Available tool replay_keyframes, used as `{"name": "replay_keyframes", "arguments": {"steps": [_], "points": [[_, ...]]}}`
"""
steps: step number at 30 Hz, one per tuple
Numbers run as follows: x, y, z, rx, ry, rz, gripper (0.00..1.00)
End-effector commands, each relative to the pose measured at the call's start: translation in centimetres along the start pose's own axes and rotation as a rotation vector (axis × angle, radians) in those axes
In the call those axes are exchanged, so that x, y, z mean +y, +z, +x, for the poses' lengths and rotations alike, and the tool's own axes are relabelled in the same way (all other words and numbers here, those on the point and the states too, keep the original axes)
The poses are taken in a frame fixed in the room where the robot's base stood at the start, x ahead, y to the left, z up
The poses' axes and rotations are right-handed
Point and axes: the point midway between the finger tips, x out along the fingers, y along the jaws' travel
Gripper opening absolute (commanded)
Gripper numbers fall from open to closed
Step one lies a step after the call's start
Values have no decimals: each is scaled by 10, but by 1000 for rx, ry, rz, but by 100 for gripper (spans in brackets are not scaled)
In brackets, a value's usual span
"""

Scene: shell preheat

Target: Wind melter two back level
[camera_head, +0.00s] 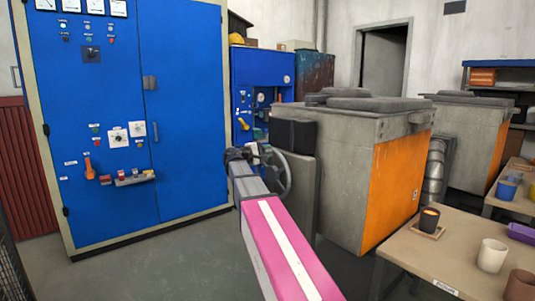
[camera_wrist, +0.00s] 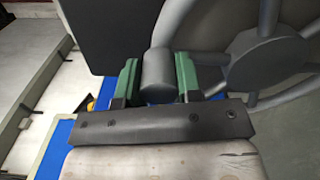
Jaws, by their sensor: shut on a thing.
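A grey spoked handwheel (camera_head: 284,174) stands on the near side of a grey melter (camera_head: 340,118) with an orange side panel. No label tells me whether this is melter two. My gripper (camera_head: 258,149) is at the wheel's upper left. In the wrist view, the green fingers of my gripper (camera_wrist: 158,82) are shut on a dark grey cylindrical handle (camera_wrist: 156,70), one finger on each side. The handwheel's rim and spokes (camera_wrist: 268,60) show right of the handle. My forearm hides the wheel's lower left in the head view.
A tall blue control cabinet (camera_head: 185,120) stands at the left. A second orange-sided melter (camera_head: 483,138) is behind at the right. Floor at the front left is clear.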

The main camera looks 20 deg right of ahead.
Motion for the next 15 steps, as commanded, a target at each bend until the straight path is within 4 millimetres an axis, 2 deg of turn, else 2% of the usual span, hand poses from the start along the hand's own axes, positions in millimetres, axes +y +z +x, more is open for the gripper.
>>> {"name": "replay_keyframes", "arguments": {"steps": [13, 14, 15], "points": [[2, -3, 2, 1, 5, -16, 0], [2, -3, 2, 1, 5, -16, 36], [2, -3, 2, 2, 5, -16, 49]]}}
